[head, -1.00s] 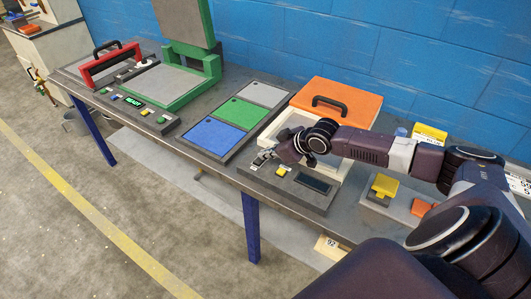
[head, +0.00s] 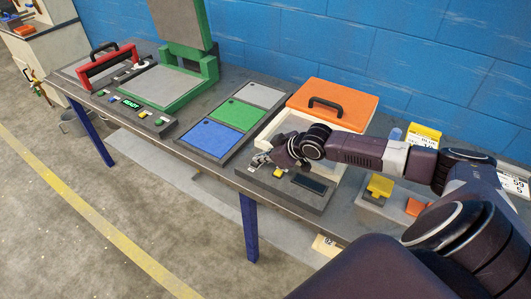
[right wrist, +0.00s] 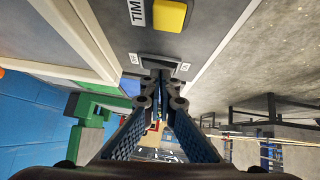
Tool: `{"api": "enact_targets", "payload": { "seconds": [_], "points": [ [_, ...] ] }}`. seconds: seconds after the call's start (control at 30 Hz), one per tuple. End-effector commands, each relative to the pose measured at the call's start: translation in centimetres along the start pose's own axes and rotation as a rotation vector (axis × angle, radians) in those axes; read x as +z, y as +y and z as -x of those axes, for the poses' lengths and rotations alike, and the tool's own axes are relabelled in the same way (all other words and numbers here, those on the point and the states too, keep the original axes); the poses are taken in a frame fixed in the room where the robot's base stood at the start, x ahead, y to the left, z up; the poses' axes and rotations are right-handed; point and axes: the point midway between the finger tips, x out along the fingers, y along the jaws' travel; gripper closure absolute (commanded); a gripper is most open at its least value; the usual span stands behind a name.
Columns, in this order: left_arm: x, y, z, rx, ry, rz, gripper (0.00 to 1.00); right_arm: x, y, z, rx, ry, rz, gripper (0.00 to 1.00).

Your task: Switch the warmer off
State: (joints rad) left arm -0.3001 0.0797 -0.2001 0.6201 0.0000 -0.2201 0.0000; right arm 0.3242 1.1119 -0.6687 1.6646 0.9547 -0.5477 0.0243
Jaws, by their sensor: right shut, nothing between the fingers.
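The warmer is a white box (head: 268,126) with an orange lid (head: 332,102) and black handle. Its grey control panel (head: 290,196) in front has a yellow button (head: 278,173) and a dark display (head: 310,184). In the right wrist view the black rocker switch (right wrist: 160,59) sits between two small white labels, beside the yellow button (right wrist: 170,15). My right gripper (head: 260,159) is shut and empty at the panel's left end. In the wrist view its fingertips (right wrist: 158,78) are at the switch and partly cover it; I cannot tell whether they touch or which way the rocker is tipped.
Blue, green and grey plates (head: 232,112) lie left of the warmer. A green press (head: 196,80) with a lit panel (head: 131,104) stands further left. A yellow flap device (head: 379,187) and an orange piece (head: 416,207) are to the right under my arm.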

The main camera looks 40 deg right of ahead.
Motion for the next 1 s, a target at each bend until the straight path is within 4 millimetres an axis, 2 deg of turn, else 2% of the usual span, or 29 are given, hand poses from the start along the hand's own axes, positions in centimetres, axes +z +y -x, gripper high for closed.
{"api": "enact_targets", "payload": {
  "seconds": [0.4,0.5,0.8,1.0],
  "points": [
    [-0.5,-0.1,5.2,0.0,0.0,0.0,0.44,-3.7,0.2,3.1,0.0,0.0,-0.002,1.0],
    [-0.3,0.0,3.8,0.001,0.0,0.0,0.44,-2.7,0.5,4.3,0.004,-0.003,0.003,1.0],
    [-0.2,0.0,2.9,0.0,0.0,0.0,0.44,-2.7,1.2,9.1,0.004,-0.003,0.002,1.0],
    [-0.2,0.0,2.6,0.0,0.0,0.0,0.44,-2.7,1.5,11.2,0.004,-0.003,0.002,1.0]
  ]
}}
